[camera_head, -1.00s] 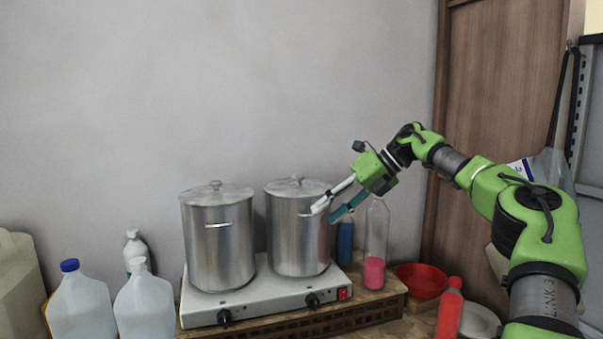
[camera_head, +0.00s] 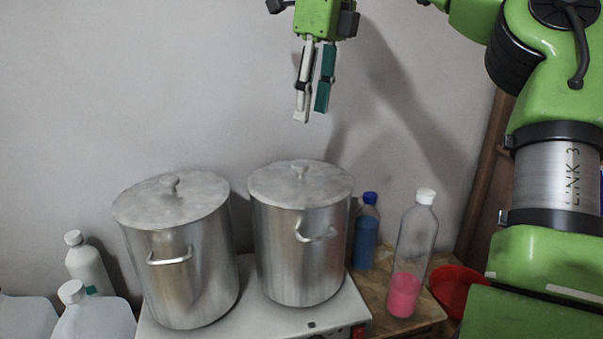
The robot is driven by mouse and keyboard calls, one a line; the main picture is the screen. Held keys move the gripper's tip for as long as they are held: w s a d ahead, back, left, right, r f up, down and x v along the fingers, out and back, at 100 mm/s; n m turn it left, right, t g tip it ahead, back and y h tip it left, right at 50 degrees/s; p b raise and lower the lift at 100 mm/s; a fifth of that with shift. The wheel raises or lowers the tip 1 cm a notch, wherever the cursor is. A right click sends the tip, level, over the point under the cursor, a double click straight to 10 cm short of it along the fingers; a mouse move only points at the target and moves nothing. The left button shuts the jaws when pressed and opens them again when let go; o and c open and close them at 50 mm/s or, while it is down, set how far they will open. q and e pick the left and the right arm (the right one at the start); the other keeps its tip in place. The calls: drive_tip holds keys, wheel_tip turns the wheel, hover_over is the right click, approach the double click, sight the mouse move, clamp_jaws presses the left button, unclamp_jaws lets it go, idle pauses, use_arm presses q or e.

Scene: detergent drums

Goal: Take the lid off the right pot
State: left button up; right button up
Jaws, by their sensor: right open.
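The right pot (camera_head: 296,258) is a tall metal drum standing on the white hot plate (camera_head: 248,319). Its lid (camera_head: 312,190) lies on its top, with a small knob (camera_head: 299,168) in the middle. My right gripper (camera_head: 311,116) points down above this lid, apart from it, with a clear gap between fingertips and knob. Its two fingers, one white and one teal, are apart with nothing between them. The left pot (camera_head: 186,285) stands beside it with its own lid (camera_head: 150,206) on. My left gripper is not in view.
A bottle with pink liquid (camera_head: 405,290) and a blue bottle (camera_head: 367,238) stand close to the right of the right pot. A red bowl (camera_head: 457,288) is farther right. White jugs (camera_head: 95,317) and a white bottle (camera_head: 87,265) are at the left.

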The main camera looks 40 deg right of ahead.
hover_over(301, 164)
drive_tip(key=s+d, duration=0.1)
wheel_tip(301, 164, down, 6)
drive_tip(key=shift+r, duration=0.15)
drive_tip(key=shift+w+d+f, duration=0.1)
drive_tip(key=shift+w+f, duration=0.05)
drive_tip(key=shift+f, duration=0.15)
drive_tip(key=shift+f+p, duration=0.4)
drive_tip(key=shift+p, duration=0.1)
drive_tip(key=f, duration=0.1)
drive_tip(key=f+p, duration=0.1)
drive_tip(key=a+f+p, duration=0.1)
drive_tip(key=shift+w+a+f, duration=0.1)
drive_tip(key=shift+w+f, duration=0.15)
drive_tip(key=shift+f, duration=0.15)
drive_tip(key=shift+w+f, duration=0.15)
drive_tip(key=shift+f, duration=0.25)
drive_tip(key=shift+r, duration=0.1)
drive_tip(key=c, duration=0.9)
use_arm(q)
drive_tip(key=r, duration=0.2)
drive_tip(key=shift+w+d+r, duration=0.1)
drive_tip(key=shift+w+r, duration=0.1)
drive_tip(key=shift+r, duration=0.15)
use_arm(e)
clamp_jaws()
